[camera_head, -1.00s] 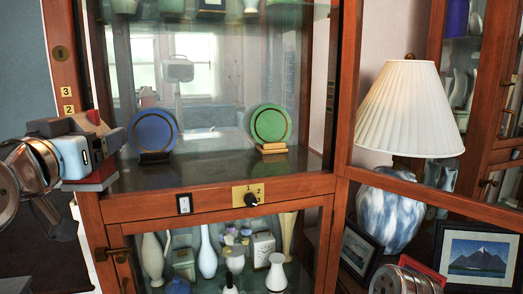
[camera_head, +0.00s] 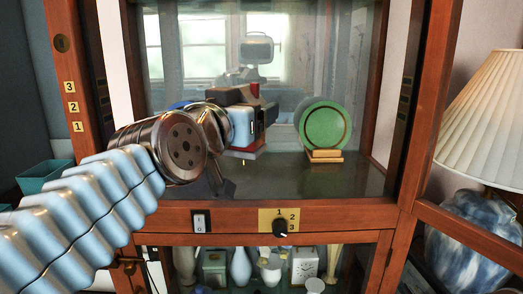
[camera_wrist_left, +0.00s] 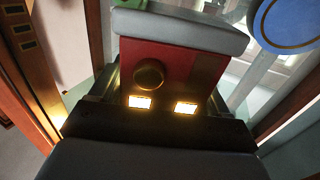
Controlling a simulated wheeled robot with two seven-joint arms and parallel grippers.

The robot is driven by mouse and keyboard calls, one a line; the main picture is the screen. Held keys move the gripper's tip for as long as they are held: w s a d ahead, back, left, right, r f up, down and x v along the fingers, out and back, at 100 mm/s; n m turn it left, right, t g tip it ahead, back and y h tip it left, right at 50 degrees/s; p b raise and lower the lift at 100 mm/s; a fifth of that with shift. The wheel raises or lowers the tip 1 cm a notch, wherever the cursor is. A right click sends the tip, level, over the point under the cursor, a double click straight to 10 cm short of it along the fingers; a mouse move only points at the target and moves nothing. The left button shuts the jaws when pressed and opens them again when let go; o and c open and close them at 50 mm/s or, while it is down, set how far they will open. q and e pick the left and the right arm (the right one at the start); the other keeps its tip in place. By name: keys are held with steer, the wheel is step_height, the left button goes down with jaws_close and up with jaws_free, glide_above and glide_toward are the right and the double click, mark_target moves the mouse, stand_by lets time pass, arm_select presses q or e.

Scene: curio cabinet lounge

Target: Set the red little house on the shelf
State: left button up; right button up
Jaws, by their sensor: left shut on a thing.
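My left gripper (camera_head: 246,124) is in front of the upper cabinet bay, between the plates in the head view, shut on the red little house. In the wrist view the house (camera_wrist_left: 190,68) is red with a grey slab along its top edge, a dark round knob and two lit windows. In the head view only bits of red (camera_head: 247,147) show around the gripper. The shelf (camera_head: 275,184) is the dark floor of this bay, below the gripper. The house appears raised above it; how far inside it is, I cannot tell. My right gripper is out of view.
A green plate (camera_head: 324,126) on a wooden stand (camera_head: 324,155) is right of the gripper. A blue plate (camera_wrist_left: 292,22) is mostly hidden behind my arm in the head view. Cabinet posts flank the bay. A lamp (camera_head: 489,115) stands at right. The shelf's front middle looks clear.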

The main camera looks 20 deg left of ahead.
arm_select(q)
steer(key=w+f, duration=0.2)
steer(key=f, duration=0.1)
steer(key=w+f, duration=0.2)
steer(key=f, duration=0.1)
steer(key=w+f, duration=0.2)
steer(key=f, duration=0.1)
steer(key=shift+d+f, duration=0.2)
steer(key=shift+d, duration=0.1)
steer(key=shift+f, duration=0.1)
steer(key=shift+f+b, duration=0.15)
steer(key=shift+b, duration=0.15)
steer(key=o, duration=1.2)
steer(key=shift+o, duration=0.2)
steer(key=shift+r, duration=0.25)
